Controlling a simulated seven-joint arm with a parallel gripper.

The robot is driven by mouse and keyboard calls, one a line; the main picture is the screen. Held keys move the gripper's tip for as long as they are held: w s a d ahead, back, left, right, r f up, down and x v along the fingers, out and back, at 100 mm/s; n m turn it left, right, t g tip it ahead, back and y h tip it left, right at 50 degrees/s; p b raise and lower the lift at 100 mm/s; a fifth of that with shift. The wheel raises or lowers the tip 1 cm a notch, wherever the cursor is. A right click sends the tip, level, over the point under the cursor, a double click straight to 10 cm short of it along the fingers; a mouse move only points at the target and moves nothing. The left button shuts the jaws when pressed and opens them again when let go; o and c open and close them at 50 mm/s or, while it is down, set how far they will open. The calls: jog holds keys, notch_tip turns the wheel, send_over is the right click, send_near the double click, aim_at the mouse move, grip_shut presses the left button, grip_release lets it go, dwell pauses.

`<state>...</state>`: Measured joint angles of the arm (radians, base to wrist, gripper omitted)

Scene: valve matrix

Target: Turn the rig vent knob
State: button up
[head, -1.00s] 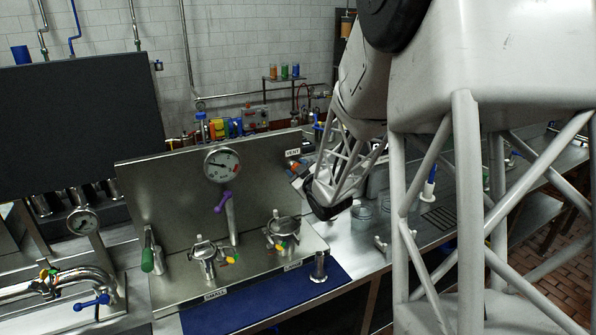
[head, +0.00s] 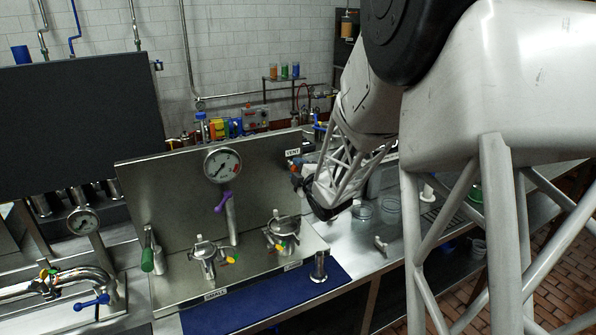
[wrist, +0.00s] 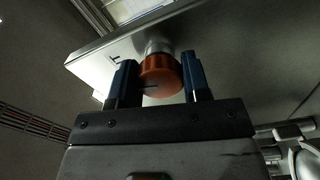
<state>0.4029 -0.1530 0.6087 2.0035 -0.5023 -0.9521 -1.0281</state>
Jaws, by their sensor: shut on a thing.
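The rig vent knob (wrist: 160,78) is a copper-orange round knob with a dark mark on its face. It sits on a short metal stem by the edge of the rig's panel, beside a white label. My gripper (wrist: 158,72) is shut on it in the wrist view, one blue finger on each side. In the head view my gripper (head: 306,190) is at the right edge of the upright steel panel (head: 265,168), just below the VENT label (head: 293,152). The knob is mostly hidden there by my gripper and wrist.
A round gauge (head: 222,165) and a purple-handled valve (head: 223,202) are on the rig, left of my gripper. Two small clamped vessels (head: 282,232) stand on its base. Glass beakers (head: 362,212) stand on the bench close to my wrist. A blue mat (head: 265,300) lies in front.

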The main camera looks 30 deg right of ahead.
dwell(0.5)
jog(key=o, duration=0.9)
jog(key=shift+s, duration=0.1)
jog(key=shift+s, duration=3.8)
jog(key=shift+a, duration=0.1)
